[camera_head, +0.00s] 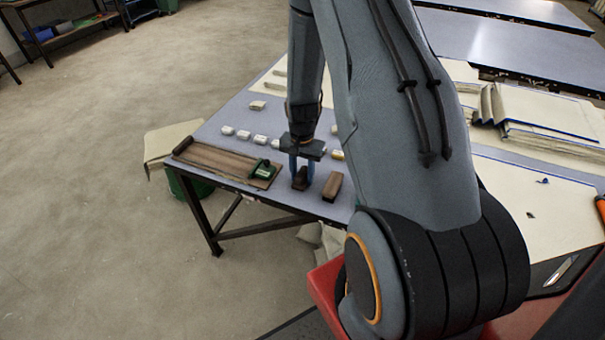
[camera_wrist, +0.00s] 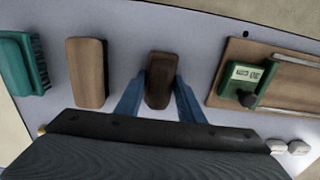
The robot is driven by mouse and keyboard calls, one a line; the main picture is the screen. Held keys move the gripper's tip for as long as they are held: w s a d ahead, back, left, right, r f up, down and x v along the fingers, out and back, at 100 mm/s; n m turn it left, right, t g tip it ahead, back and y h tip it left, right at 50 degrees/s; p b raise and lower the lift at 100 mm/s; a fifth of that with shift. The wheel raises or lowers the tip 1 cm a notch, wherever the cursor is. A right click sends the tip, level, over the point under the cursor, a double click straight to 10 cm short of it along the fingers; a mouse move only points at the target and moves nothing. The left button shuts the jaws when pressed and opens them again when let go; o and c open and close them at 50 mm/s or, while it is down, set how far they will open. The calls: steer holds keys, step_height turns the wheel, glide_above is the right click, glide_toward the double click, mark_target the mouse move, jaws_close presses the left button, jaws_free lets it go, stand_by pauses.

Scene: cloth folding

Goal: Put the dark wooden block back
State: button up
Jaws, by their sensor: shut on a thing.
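The dark wooden block (camera_head: 300,181) is at the near edge of the grey-blue table (camera_head: 230,108). My gripper (camera_head: 301,171) points down over it, with its blue fingers on either side of the block. In the wrist view the dark block (camera_wrist: 160,82) shows between the two fingertips (camera_wrist: 159,98), and my gripper is shut on it. The block looks to be at or close to the table top; I cannot tell whether it touches.
A lighter wooden block (camera_head: 333,186) lies to the right. A green brush (camera_wrist: 23,64) is beyond it in the wrist view. On the other side is a wooden board (camera_head: 222,163) with a green device (camera_head: 264,170). Several small white pieces (camera_head: 243,135) lie behind.

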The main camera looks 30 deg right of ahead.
mark_target(302, 172)
steer(key=shift+f, duration=0.15)
steer(key=o, duration=1)
steer(key=shift+w+r, duration=0.1)
steer(key=shift+r, duration=0.5)
step_height(302, 172, up, 11)
steer(key=b, duration=0.3)
steer(key=s+a+r+n, duration=0.3)
steer(key=s+a, duration=0.2)
steer(key=s+a+r+n, duration=0.3)
steer(key=s+a+n, duration=0.1)
steer(key=s+a, duration=0.1)
steer(key=s+a+r+n+t, duration=0.1)
steer(key=s+a+r+n, duration=0.2)
steer(key=s+a+r, duration=0.1)
steer(key=shift+s+a, duration=0.5)
steer(key=shift+s, duration=0.15)
